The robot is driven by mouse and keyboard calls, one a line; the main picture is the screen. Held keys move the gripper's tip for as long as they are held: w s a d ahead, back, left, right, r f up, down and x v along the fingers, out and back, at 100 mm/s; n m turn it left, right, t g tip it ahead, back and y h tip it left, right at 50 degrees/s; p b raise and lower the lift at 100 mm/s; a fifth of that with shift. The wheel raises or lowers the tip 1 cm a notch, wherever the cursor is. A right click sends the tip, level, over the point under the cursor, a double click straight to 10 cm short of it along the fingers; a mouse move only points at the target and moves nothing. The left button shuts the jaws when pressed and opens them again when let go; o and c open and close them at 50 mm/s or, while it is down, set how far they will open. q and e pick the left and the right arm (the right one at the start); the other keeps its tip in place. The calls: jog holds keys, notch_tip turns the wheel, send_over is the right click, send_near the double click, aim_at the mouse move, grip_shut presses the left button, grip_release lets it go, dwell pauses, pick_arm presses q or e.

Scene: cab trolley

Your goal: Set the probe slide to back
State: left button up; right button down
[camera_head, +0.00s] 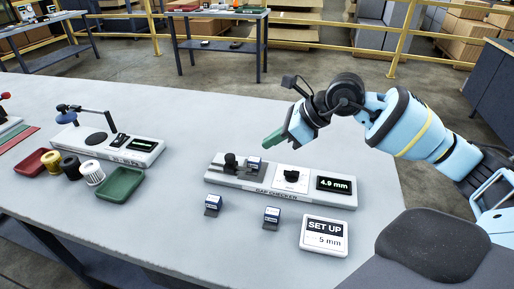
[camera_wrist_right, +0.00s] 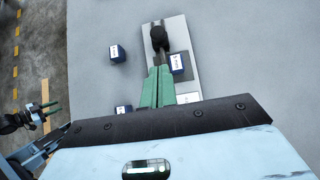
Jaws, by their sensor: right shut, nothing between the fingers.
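The gap checker (camera_head: 262,190) is a long grey base on the table with a black probe slide (camera_head: 231,161) at its left end. A small blue-and-white block (camera_head: 254,163) sits beside the slide. The base has a white dial panel and a display (camera_head: 335,185) reading 4.9 mm. My right gripper (camera_head: 272,139) is shut and empty above and behind the base. In the right wrist view its green fingers (camera_wrist_right: 157,88) point toward the black slide knob (camera_wrist_right: 159,38), apparently apart from it. My left gripper (camera_wrist_right: 50,107) shows small at the left there, its fingers apart.
Two blue-and-white blocks (camera_head: 212,205) (camera_head: 272,217) stand in front of the base. A card (camera_head: 327,235) reads SET UP 5 mm. Another device (camera_head: 110,147), several spools and a green tray (camera_head: 121,185) are at left. The table behind the base is clear.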

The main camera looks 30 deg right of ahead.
aim_at(228, 156)
jog(key=x, duration=0.8)
jog(key=shift+r+p, duration=0.1)
jog(key=shift+p, duration=0.2)
jog(key=shift+x, duration=0.75)
jog(key=w+a, duration=0.3)
jog(key=shift+w+a, duration=0.15)
jog(key=shift+w, duration=0.25)
jog(key=shift+r, duration=0.15)
